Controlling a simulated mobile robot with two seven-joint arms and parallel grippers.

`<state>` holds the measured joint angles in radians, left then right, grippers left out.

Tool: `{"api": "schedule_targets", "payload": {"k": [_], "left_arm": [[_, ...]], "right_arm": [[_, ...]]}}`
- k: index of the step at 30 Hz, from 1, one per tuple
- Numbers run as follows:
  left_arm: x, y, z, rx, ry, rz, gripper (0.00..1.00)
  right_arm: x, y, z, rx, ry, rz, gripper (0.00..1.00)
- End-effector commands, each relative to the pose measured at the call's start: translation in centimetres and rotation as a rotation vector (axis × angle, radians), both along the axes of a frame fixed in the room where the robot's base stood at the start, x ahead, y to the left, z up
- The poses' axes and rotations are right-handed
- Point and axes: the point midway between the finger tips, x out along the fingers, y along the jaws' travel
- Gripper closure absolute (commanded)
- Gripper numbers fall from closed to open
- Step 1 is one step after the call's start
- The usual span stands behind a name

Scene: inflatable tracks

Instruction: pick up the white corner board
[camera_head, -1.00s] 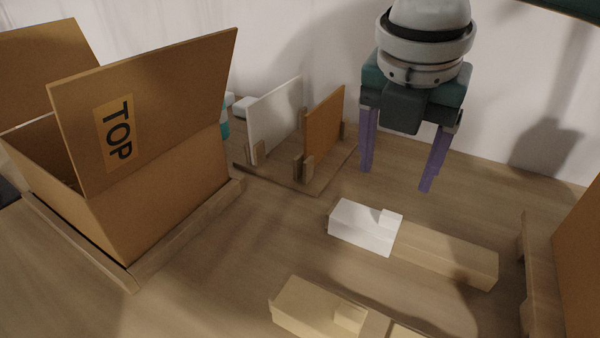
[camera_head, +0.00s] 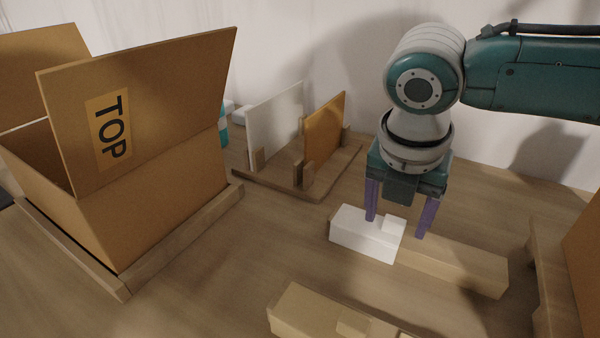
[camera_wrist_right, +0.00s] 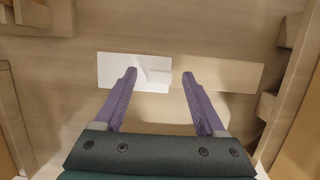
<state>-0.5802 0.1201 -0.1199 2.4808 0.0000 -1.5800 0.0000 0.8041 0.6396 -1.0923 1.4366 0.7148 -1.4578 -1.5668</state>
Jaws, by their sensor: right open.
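The white corner board (camera_head: 352,238) looks like a white block with a small raised tab, lying at the left end of a tan wooden bar (camera_head: 460,267). It also shows in the wrist view (camera_wrist_right: 112,72). My right gripper (camera_head: 397,226) points down over the block's right end, open. In the wrist view, its two purple fingers (camera_wrist_right: 160,74) lie on either side of the tab, with a gap to it. I cannot tell whether the fingertips touch the block or bar. My left gripper is not in view.
An open cardboard box marked TOP (camera_head: 150,205) stands at left. A wooden rack (camera_head: 318,190) holds an upright white panel (camera_head: 275,122) and an orange-brown panel (camera_head: 325,128). Another tan block (camera_head: 305,310) lies in front, and a wooden stand (camera_head: 548,285) is at right.

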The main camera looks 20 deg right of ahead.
Motion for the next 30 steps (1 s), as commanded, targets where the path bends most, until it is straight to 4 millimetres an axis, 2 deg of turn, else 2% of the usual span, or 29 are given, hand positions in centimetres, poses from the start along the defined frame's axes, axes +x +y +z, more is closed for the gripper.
{"api": "schedule_targets", "payload": {"k": [3,22,30], "left_arm": [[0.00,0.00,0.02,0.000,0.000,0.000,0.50],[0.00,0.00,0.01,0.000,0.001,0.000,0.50],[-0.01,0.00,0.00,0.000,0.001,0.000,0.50]], "right_arm": [[0.00,0.02,0.05,0.000,0.000,0.000,0.30],[0.00,-0.01,0.09,0.000,0.000,-0.001,1.00],[0.01,0.00,0.09,0.000,0.000,-0.001,1.00]]}}
